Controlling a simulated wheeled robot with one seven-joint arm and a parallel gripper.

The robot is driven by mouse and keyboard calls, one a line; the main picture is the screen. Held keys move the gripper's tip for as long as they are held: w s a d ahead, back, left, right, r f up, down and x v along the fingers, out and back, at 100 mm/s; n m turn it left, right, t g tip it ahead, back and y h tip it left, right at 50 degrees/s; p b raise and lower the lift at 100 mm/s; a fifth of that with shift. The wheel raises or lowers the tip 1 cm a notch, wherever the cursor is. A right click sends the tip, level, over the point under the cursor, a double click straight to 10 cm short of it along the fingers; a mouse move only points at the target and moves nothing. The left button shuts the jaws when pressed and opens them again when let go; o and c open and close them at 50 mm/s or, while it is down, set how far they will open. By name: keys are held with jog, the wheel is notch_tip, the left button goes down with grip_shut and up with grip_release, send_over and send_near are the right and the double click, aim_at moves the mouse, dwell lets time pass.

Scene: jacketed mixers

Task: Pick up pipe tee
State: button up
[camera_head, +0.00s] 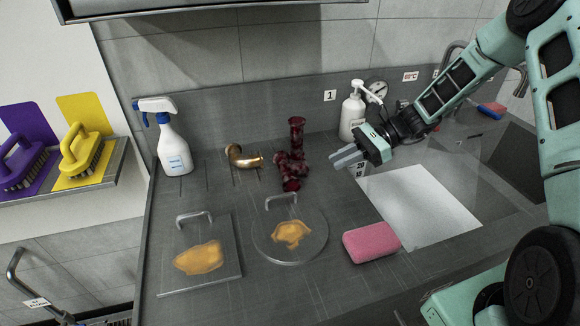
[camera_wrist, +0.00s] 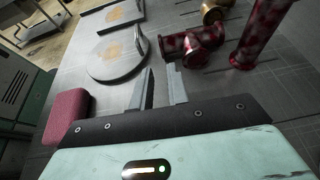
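The likely pipe tee (camera_head: 290,170) is a dark red, blotchy fitting lying on the grey worktop. In the wrist view the tee (camera_wrist: 192,46) is beyond my fingertips and slightly right, with flanged ends. A similar dark red flanged pipe (camera_head: 297,133) stands upright just behind it; it also shows in the wrist view (camera_wrist: 262,36). My gripper (camera_head: 337,160) is to the right of the tee, apart from it. In the wrist view my gripper (camera_wrist: 161,74) is open, with an empty gap between its two fingers.
A brass elbow (camera_head: 242,157) and spray bottle (camera_head: 174,150) stand left of the tee. A round lid (camera_head: 268,248) and square lid (camera_head: 222,278), both stained, lie in front. A pink sponge (camera_head: 371,242) is front right. A white pump bottle (camera_head: 352,112) is behind my gripper.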

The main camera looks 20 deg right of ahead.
aim_at(295, 170)
jog(key=x, duration=0.3)
jog(key=shift+a, duration=0.2)
jog(key=p+x, duration=0.2)
jog(key=x, duration=0.3)
jog(key=shift+w+p, duration=0.1)
jog(key=shift+p, duration=0.2)
jog(key=shift+a+f, duration=0.15)
jog(key=shift+a, duration=0.1)
jog(key=shift+c, duration=0.3)
grip_shut()
